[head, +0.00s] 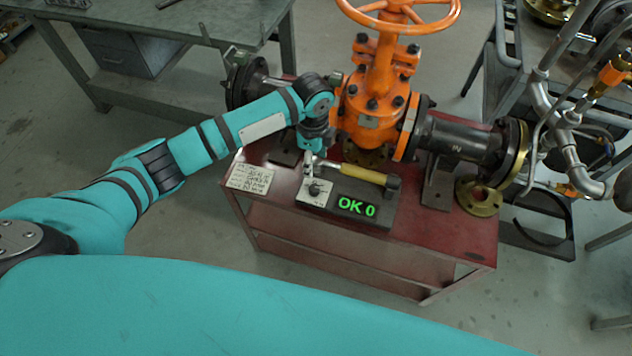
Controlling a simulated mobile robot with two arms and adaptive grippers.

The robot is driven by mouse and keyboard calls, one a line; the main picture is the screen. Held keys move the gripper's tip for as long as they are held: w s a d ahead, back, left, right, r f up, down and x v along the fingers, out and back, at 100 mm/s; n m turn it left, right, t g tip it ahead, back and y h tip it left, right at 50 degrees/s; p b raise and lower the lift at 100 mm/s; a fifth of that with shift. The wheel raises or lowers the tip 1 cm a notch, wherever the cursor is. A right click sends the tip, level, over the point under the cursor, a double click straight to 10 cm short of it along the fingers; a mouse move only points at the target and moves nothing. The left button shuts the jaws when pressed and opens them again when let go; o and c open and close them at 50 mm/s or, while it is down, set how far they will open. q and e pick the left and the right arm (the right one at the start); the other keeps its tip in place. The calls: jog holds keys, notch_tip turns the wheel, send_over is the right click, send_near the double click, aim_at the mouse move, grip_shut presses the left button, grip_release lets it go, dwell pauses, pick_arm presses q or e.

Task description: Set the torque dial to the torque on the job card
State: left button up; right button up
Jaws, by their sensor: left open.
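The torque dial (315,192) is a dark knob on a pale plate at the front of the red bench. A tool with a yellow handle (362,173) lies behind the display. My right gripper is not in view.
The orange gate valve (377,90) with its handwheel stands right behind my left gripper. A black pipe (455,138) and a brass flange ring (479,198) are to its right. The front right of the red bench (440,235) is clear. A grey table (170,40) stands behind left.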

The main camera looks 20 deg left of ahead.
pick_arm(q)
send_over(314, 187)
notch_tip(314, 187, down, 4)
notch_tip(314, 187, down, 8)
jog(key=shift+f, duration=0.9)
jog(key=shift+c, duration=0.2)
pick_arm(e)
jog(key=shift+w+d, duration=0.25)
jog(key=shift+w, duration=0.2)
pick_arm(q)
grip_shut()
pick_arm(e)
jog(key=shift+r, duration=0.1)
